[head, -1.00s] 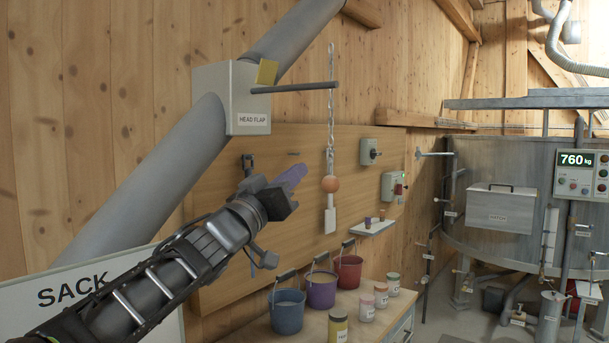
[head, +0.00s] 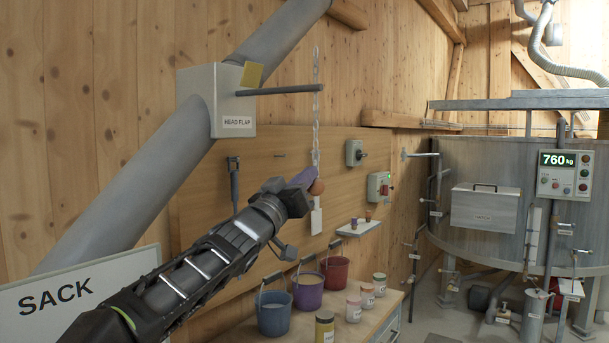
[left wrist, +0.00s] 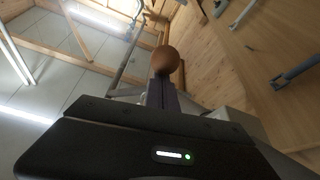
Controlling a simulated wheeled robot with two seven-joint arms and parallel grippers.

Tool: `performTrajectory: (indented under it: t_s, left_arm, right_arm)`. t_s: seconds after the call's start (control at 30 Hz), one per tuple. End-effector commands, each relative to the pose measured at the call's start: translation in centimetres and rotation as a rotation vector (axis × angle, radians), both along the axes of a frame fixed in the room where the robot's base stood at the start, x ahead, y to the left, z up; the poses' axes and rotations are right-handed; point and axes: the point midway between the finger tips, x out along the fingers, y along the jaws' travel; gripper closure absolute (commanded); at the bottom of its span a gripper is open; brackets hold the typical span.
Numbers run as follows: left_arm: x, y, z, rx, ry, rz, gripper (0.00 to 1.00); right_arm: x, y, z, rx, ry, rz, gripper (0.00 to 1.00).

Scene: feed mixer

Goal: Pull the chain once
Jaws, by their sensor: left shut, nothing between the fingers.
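The chain (head: 315,95) hangs from the end of the grey lever rod (head: 280,90) on the box labelled HEAD FLAP (head: 216,100). An orange-brown ball (head: 318,187) is on its lower part, with a white tag (head: 316,222) below. My left gripper (head: 305,179) is shut and empty, its purple fingertips at the ball's upper left in the head view. In the left wrist view the ball (left wrist: 165,60) shows just beyond the fingertips (left wrist: 162,92). I cannot tell whether they touch it. My right gripper is not in view.
Behind the chain is a wooden board with a switch box (head: 354,153) and a green-lit control box (head: 379,186). A small shelf (head: 358,227) sticks out to the right. Buckets (head: 274,313) and jars (head: 354,309) stand on the bench below. A mixer tank (head: 490,170) stands at right.

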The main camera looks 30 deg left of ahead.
Motion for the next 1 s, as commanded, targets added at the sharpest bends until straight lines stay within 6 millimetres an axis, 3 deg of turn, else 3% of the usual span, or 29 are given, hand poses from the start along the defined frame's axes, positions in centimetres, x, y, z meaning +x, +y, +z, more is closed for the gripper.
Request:
performTrajectory:
  t_s: [0.27,0.67,1.0]
  left_arm:
    - [0.0,0.0,-0.3,0.000,0.000,0.000,1.00]
    - [0.0,0.0,-7.6,0.000,0.002,0.000,1.00]
    - [0.1,0.0,-7.9,0.000,0.007,0.000,1.00]
  right_arm:
    - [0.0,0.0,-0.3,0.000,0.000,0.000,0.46]
    - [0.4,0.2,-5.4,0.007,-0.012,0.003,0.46]
    - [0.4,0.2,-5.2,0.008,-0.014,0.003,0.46]
